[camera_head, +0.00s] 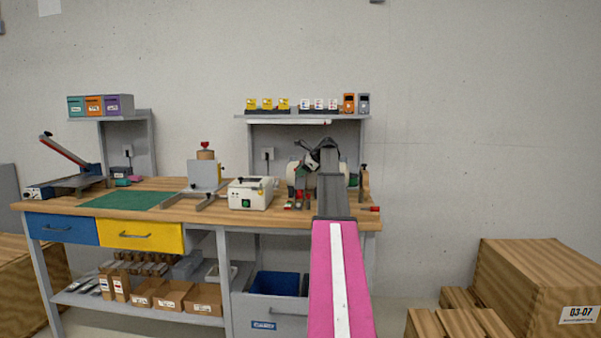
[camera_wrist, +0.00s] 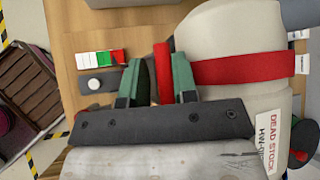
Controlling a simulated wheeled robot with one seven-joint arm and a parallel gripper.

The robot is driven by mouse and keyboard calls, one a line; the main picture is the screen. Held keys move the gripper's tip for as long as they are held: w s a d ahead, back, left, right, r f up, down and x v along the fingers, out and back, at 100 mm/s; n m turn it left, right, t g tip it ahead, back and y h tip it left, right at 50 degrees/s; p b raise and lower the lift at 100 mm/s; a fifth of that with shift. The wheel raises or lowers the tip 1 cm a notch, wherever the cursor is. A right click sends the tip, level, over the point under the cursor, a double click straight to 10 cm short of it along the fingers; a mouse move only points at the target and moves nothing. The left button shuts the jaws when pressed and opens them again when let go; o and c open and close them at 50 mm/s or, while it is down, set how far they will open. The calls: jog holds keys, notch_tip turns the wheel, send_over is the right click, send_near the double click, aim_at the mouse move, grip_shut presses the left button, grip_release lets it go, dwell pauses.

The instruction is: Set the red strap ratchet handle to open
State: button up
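In the wrist view, a red strap (camera_wrist: 240,68) runs around a cream, rounded body (camera_wrist: 215,35) with a "DEAD STOCK" label (camera_wrist: 270,140). A narrow upright red piece (camera_wrist: 163,65), seemingly the ratchet handle, stands at the strap's left end. My gripper (camera_wrist: 161,75) has its green fingers apart, one on each side of this red piece. I cannot tell whether either finger touches it. The handle's base is hidden behind my gripper. In the head view, my arm covers most of the cream body (camera_head: 297,172), at the workbench's right end.
A white, red and green block (camera_wrist: 105,57) and a grey plate with a white knob (camera_wrist: 97,86) lie left of the fingers. On the wooden workbench (camera_head: 150,185), a white box device (camera_head: 250,193) stands left of my arm. A shelf (camera_head: 290,117) hangs above. Wooden crates (camera_head: 530,275) stand right.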

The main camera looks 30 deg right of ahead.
jog(key=v, duration=1)
jog(key=shift+s+d+r, duration=0.15)
jog(key=shift+d+r, duration=0.05)
jog(key=shift+s, duration=0.1)
